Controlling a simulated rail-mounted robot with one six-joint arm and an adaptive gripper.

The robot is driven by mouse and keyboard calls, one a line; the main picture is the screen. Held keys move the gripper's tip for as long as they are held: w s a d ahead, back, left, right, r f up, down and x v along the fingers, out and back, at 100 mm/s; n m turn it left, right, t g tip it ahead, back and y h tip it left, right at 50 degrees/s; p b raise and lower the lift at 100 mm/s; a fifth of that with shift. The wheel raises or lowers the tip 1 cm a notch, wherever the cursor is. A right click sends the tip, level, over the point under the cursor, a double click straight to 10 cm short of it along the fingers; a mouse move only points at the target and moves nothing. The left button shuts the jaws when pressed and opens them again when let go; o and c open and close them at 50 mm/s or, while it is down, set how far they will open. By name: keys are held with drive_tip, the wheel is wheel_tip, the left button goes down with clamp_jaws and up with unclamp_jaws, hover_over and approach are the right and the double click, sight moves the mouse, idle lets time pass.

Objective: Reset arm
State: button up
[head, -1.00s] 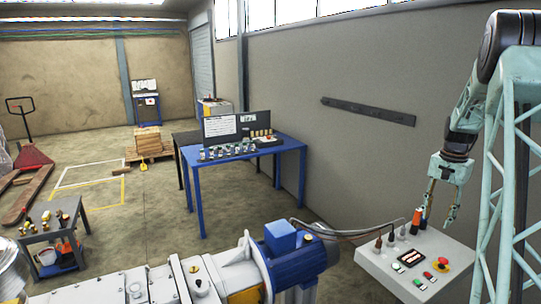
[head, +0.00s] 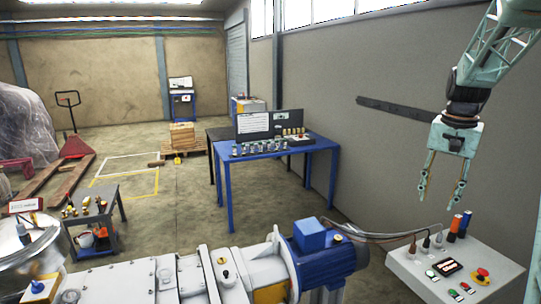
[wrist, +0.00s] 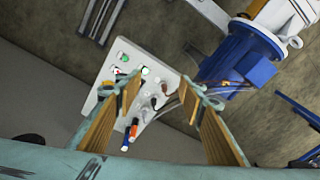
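My gripper (head: 441,200) hangs at the right in the head view, pointing down with its two fingers apart and nothing between them. It is above the grey control box (head: 403,262), clear of it. In the wrist view my gripper (wrist: 166,93) also shows open fingers, with the control box (wrist: 106,107) below and beyond them.
A machine with a blue motor (head: 325,257) stands left of the box, joined by cables. A small cart (head: 96,219) is at left. The grey wall (head: 350,70) runs along the right. Open floor lies mid-left.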

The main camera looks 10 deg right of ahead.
drive_tip(key=s+a+r+n+b, duration=0.1)
drive_tip(key=s+a+r+n, duration=0.15)
drive_tip(key=s+a, duration=0.45)
drive_tip(key=s+a+r+n+t+b, duration=0.1)
drive_tip(key=s+a+r, duration=0.15)
drive_tip(key=a, duration=0.75)
drive_tip(key=s+a+r+n+b, duration=0.1)
drive_tip(key=s+a+r+n, duration=0.15)
drive_tip(key=s+a, duration=0.45)
drive_tip(key=s+a+f+n+t+b, duration=0.1)
drive_tip(key=s+a+f+n, duration=0.1)
drive_tip(key=s+a, duration=0.6)
drive_tip(key=s+a+f+n+b, duration=0.2)
drive_tip(key=s+a+f, duration=0.2)
drive_tip(key=s+a, duration=0.4)
drive_tip(key=shift+s+f+t+y, duration=0.2)
drive_tip(key=shift+s+t+y, duration=0.2)
drive_tip(key=shift+s, duration=1.9)
